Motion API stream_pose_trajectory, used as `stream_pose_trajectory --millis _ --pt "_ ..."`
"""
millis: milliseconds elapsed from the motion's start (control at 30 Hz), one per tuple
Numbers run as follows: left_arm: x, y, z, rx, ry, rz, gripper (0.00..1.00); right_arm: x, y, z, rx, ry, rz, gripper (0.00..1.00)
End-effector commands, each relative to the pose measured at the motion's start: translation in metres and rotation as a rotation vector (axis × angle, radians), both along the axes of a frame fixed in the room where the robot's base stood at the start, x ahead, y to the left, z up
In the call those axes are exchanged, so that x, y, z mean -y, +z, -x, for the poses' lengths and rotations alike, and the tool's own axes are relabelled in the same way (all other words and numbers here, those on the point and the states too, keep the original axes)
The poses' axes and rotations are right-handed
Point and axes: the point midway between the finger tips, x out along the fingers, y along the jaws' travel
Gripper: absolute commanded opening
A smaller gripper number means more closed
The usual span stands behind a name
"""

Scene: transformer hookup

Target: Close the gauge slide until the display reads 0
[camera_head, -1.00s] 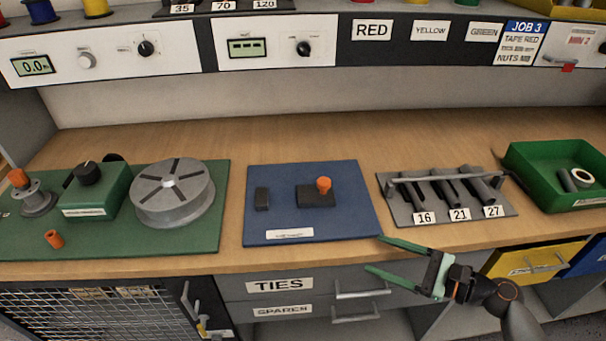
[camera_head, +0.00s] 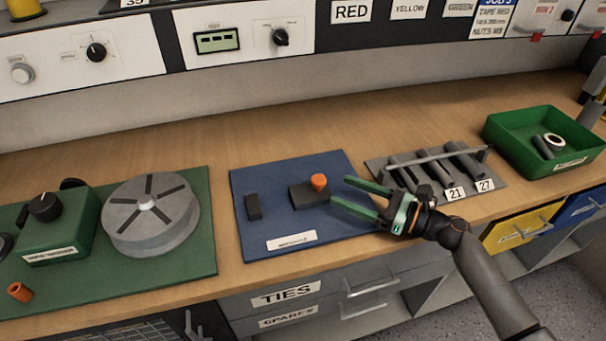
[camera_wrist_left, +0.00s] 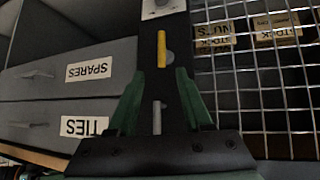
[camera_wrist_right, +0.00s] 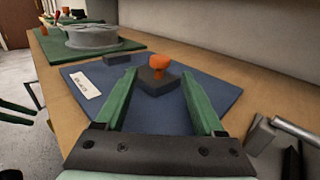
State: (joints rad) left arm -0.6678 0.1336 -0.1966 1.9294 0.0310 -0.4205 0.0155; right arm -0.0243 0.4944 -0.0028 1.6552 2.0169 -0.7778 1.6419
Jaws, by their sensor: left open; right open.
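The gauge is on a blue board (camera_head: 290,230). It has a fixed dark block (camera_head: 253,206) on the left and a dark slide block (camera_head: 308,196) with an orange knob (camera_head: 319,182) on the right, with a gap between them. A display (camera_head: 216,41) sits on the white panel above; its reading is too small to tell. My right gripper (camera_head: 338,193) is open and empty, just right of the slide. In the right wrist view the orange knob (camera_wrist_right: 160,64) stands ahead between the open fingers. My left gripper (camera_wrist_left: 158,100) is open, low before the drawers and mesh door.
A green board (camera_head: 110,275) with a grey wheel (camera_head: 150,215) lies left. A rack of grey rods (camera_head: 440,168) and a green bin (camera_head: 545,145) stand right. Drawers (camera_head: 300,300) are below the bench edge. Bench behind the blue board is clear.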

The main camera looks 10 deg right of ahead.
Motion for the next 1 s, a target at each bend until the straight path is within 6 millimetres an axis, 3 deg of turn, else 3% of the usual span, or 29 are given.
stream_pose_trajectory --millis 300,500,933,1000 --pt "0.007 -0.004 0.000 -0.001 -0.010 0.009 0.50 -0.049 0.000 -0.046 0.004 0.001 -0.001 0.70" --pt "0.008 -0.008 0.001 -0.010 -0.013 0.010 0.50 -0.069 0.000 -0.065 0.004 0.001 0.001 0.70" --pt "0.009 -0.004 -0.007 0.008 -0.015 0.010 0.50 -0.077 0.000 -0.072 0.001 0.000 0.001 0.70" --pt "0.009 -0.004 -0.007 0.008 -0.015 0.011 0.50 -0.077 0.000 -0.071 0.001 0.000 0.001 0.64"
